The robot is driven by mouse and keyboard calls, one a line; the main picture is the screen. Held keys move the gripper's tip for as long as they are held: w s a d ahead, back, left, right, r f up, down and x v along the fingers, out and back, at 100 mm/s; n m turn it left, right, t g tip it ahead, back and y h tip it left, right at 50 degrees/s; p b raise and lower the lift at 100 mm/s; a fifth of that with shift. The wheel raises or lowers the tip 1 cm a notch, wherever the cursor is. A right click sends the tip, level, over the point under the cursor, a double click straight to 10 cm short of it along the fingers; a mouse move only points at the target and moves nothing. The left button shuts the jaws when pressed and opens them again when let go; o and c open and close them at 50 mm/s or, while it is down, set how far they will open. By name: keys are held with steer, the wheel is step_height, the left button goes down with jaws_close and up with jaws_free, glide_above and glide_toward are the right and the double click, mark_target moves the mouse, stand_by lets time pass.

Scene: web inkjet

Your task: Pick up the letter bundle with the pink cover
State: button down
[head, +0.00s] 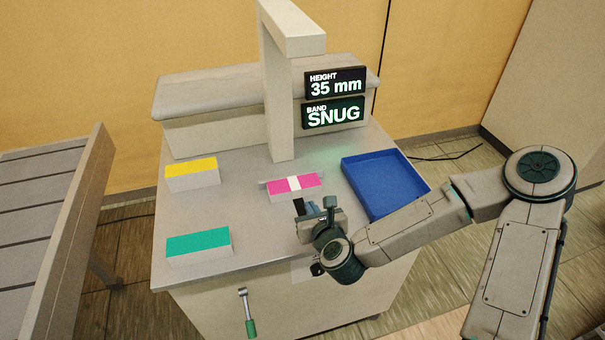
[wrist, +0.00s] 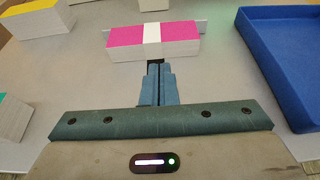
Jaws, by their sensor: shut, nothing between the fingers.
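The letter bundle with the pink cover (head: 309,184) lies flat on the grey table near its middle, a white band across its top. It also shows in the wrist view (wrist: 125,38), at the top middle. My gripper (head: 299,206) is just in front of the bundle, on its near side. In the wrist view my gripper (wrist: 157,66) has its blue fingers together, with nothing between them, pointing at the bundle's near face. The fingertips are close to that face; I cannot tell whether they touch it.
A yellow-covered bundle (head: 190,168) and a green-covered bundle (head: 198,244) lie on the left of the table (head: 250,215). A blue tray (head: 385,180) stands right of the pink bundle. A white post (head: 279,100) rises behind it, beside displays reading "35 mm" (head: 336,83) and "SNUG" (head: 333,113).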

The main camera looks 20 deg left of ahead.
mark_target(298, 187)
steer(key=w+a, duration=0.2)
steer(key=w, duration=0.1)
steer(key=w+a+p, duration=0.1)
steer(key=w, duration=0.2)
steer(key=w+a+p, duration=0.1)
steer(key=w+a, duration=0.1)
steer(key=shift+w+a+r, duration=0.1)
steer(key=shift+w+a, duration=0.25)
steer(key=shift+w, duration=0.05)
steer(key=shift+w+a+p, duration=0.2)
steer(key=shift+w+p, duration=0.05)
steer(key=shift+p, duration=0.1)
steer(key=shift+d+f+b, duration=0.1)
steer(key=shift+f+b, duration=0.4)
steer(key=shift+f, duration=0.35)
